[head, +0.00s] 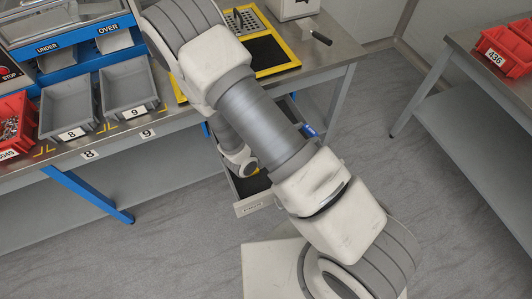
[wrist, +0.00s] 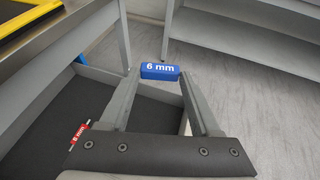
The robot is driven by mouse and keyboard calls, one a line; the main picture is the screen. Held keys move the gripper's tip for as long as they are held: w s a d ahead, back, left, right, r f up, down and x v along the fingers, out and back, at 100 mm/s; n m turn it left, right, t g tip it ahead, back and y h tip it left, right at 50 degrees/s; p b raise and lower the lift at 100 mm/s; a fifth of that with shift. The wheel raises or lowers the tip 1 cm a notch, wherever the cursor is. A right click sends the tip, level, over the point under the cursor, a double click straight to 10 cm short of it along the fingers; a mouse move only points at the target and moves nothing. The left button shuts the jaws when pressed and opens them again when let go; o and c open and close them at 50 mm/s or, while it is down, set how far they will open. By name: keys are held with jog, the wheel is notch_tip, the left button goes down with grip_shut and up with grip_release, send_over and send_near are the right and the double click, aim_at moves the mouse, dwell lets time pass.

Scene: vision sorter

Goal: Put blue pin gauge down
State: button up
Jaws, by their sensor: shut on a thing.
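The blue pin gauge (wrist: 160,74), marked "6 mm", is between the fingertips of my gripper (wrist: 161,80), which is shut on it. In the wrist view it is held above an open drawer (wrist: 103,74) with a dark lining. A red pin gauge (wrist: 79,134), marked "8 mm", lies in the drawer at the left. In the head view a bit of the blue pin gauge (head: 309,130) shows just right of my arm. My arm hides the gripper and part of the drawer (head: 253,205) there.
The workbench (head: 335,52) stands over the drawer, with a yellow-framed dark tray (head: 288,52) and a dark-handled tool (head: 320,38) on top. Grey bins (head: 68,107) and a red bin (head: 14,122) are at left. A second table with a red bin (head: 505,48) is at right.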

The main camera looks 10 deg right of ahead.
jog(key=s+f+m+g+h+b, duration=0.25)
jog(key=s+f, duration=0.35)
jog(key=f, duration=0.3)
jog(key=shift+m+g+y, duration=0.25)
jog(key=shift+g+y, duration=0.1)
jog(key=shift+y, duration=0.2)
jog(key=w+f+b, duration=0.1)
jog(key=w+f, duration=0.1)
jog(key=w, duration=0.1)
jog(key=w+d+f+b, duration=0.1)
jog(key=w+f, duration=0.1)
jog(key=w, duration=0.2)
jog(key=w+f+b, duration=0.1)
jog(key=w+f, duration=0.1)
jog(key=w, duration=0.2)
jog(key=shift+w+d+f+b, duration=0.2)
jog(key=shift+f+b, duration=0.15)
jog(key=shift+b, duration=0.05)
jog(key=shift+f+b, duration=0.7)
jog(key=shift+f, duration=1.25)
jog(key=shift+f, duration=0.1)
jog(key=shift+f, duration=0.15)
jog(key=o, duration=1.3)
jog(key=shift+o, duration=0.2)
jog(key=shift+r, duration=0.2)
